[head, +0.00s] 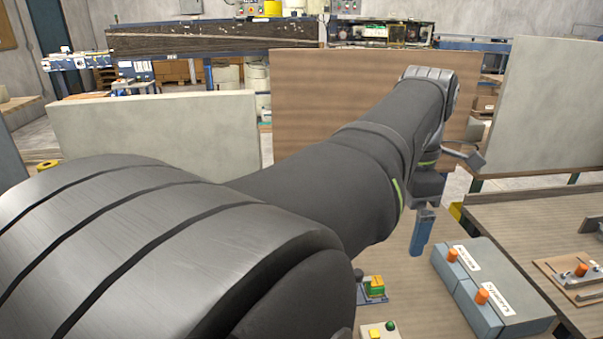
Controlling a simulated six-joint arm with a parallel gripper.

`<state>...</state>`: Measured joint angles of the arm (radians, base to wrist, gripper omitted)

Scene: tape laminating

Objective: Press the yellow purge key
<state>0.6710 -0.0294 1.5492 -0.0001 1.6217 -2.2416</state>
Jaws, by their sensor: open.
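A small yellow key (375,334) sits at the bottom edge of the head view, on a light panel next to a round green button (390,326). The panel is cut off by the picture edge, and no label on the key is readable. My gripper (422,232) hangs down above the table, above and to the right of the yellow key and apart from it. It is open and I see nothing in it. Mainly one blue finger shows; the other cannot be made out.
A small yellow-and-green block (376,284) stands on a blue-grey base just behind the panel. Grey-blue boxes (495,300) with orange knobs stand to the right. A wooden fixture (570,275) lies farther right. Upright boards (160,132) stand behind. My arm hides much of the table's left.

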